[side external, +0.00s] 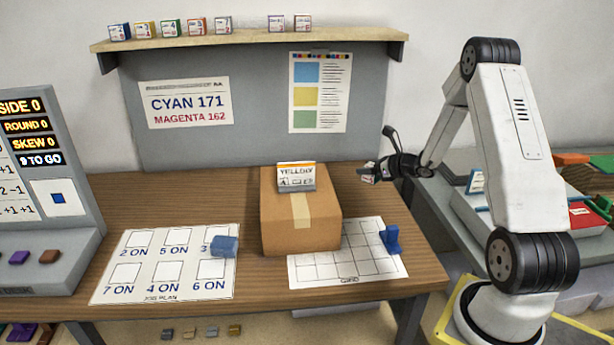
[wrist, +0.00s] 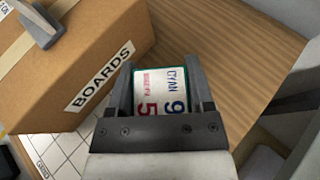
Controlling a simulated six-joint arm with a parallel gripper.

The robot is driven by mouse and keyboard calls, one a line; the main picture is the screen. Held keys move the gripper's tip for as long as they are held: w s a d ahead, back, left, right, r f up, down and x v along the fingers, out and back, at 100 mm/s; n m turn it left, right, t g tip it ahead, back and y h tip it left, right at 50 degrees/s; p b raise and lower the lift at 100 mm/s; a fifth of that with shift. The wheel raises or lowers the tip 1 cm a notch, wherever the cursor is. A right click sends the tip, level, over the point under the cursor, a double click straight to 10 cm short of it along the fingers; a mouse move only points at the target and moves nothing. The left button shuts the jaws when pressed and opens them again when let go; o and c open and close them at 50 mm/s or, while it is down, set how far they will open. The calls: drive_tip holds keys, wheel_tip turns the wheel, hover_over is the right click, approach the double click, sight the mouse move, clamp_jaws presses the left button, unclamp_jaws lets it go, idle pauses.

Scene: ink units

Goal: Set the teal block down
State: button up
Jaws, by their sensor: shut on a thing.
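My gripper (side external: 372,171) is at the back right of the table, to the right of the cardboard box. In the wrist view, my gripper (wrist: 161,72) is shut on the teal block (wrist: 163,97), which lies between its two fingers. The block's pale face is printed with "CYAN 9" and a magenta "5", with a thin teal edge around it. In the side view only a small part of the block shows at the fingertips. I cannot tell its exact height above the wood.
The cardboard box (side external: 290,225) bears a yellow-labelled block (side external: 296,177). A blue block (side external: 224,246) is on the job plan sheet (side external: 120,285). A blue piece (side external: 391,240) stands on the grid sheet (side external: 310,277). Bare wood lies behind and right of the box.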

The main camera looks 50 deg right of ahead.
drive_tip(key=w+d+f, duration=0.2)
drive_tip(key=w, duration=0.1)
hover_over(351, 193)
drive_tip(key=shift+s+a+f, duration=0.1)
drive_tip(key=shift+s+f, duration=0.05)
drive_tip(key=shift+f, duration=1.1)
drive_tip(key=shift+s+f, duration=0.15)
drive_tip(key=shift+f, duration=1.1)
drive_tip(key=shift+w+f, duration=0.25)
drive_tip(key=shift+f, duration=1.55)
drive_tip(key=shift+f, duration=0.2)
drive_tip(key=o, duration=1.3)
drive_tip(key=shift+c, duration=0.2)
drive_tip(key=shift+r, duration=0.2)
